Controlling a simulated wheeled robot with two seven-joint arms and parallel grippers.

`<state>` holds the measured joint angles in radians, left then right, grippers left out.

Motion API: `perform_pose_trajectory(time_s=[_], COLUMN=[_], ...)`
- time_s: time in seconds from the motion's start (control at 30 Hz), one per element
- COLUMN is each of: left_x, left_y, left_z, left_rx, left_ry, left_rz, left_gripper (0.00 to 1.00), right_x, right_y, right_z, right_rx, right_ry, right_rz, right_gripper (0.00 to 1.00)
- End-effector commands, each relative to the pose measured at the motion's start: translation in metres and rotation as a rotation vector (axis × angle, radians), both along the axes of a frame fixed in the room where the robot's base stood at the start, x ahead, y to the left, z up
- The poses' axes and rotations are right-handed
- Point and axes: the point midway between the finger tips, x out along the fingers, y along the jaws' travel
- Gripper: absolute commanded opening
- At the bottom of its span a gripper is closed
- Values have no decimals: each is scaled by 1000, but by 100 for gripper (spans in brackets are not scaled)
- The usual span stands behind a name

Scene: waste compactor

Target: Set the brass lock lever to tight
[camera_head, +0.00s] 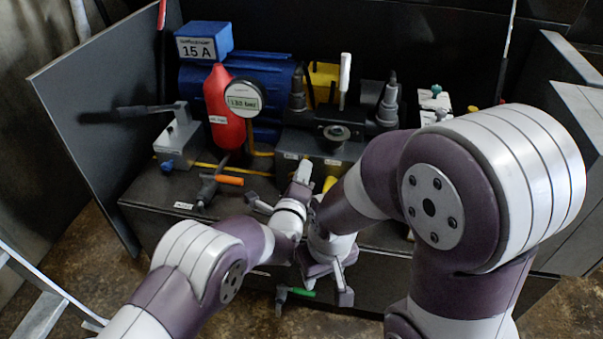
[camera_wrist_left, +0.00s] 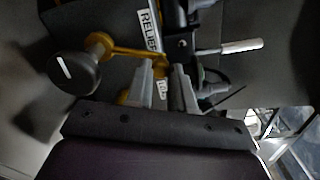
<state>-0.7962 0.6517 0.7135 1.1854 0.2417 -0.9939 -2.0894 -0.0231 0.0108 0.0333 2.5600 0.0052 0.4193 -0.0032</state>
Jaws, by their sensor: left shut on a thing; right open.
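The brass lock lever (camera_wrist_left: 132,52) shows as a yellow-brass bar in the left wrist view, running to the fingertips. My left gripper (camera_wrist_left: 165,72) is shut on it, with a small gap left between the fingers. Where the fingers touch it is partly hidden. A label that begins "LO" (camera_wrist_left: 162,88) shows between the fingers, too small to read in full. In the head view, my left gripper (camera_head: 302,174) is at the front of the machine, beside a small yellow part (camera_head: 328,184). My right gripper (camera_head: 328,281) is open, lower down in front of the cabinet.
A black knob (camera_wrist_left: 75,72) and a "RELIEF" label (camera_wrist_left: 150,30) are near my left fingers. A green-handled valve (camera_head: 298,291) is beside my right gripper. An orange-handled valve (camera_head: 228,180), a grey lever box (camera_head: 178,140) and a red bottle (camera_head: 222,105) stand left.

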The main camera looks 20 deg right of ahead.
Motion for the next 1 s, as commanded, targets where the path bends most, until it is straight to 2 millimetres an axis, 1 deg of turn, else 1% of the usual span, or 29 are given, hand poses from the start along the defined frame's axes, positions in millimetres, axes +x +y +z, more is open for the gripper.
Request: perform_pose_trajectory(time_s=[0.07,0.1,0.13,0.37,0.47,0.57,0.7,0.8,0.9,1.0], left_x=[0,0,0,0,-4,-18,-51,-73,-90,-101], left_y=[0,0,0,0,3,12,34,49,61,68], left_z=[-2,-2,-2,-1,1,5,6,4,3,1], left_rx=[2,2,2,0,1,2,4,3,4,3], left_ry=[3,3,3,2,1,3,5,4,3,4], left_rz=[-1,-1,-1,-1,-1,-1,-2,-2,-1,-1], left_gripper=[0,29,33,33,33,33,33,33,33,33], right_x=[0,0,0,0,0,0,0,0,0,0], right_y=[0,0,0,0,0,0,0,0,0,0], right_z=[0,0,0,0,4,14,32,41,47,50], right_rx=[0,0,0,0,0,0,0,0,0,0], right_ry=[0,0,0,0,0,0,0,0,0,0], right_rz=[0,0,0,0,0,0,0,0,0,0], right_gripper=[46,46,46,46,46,46,46,46,46,46])
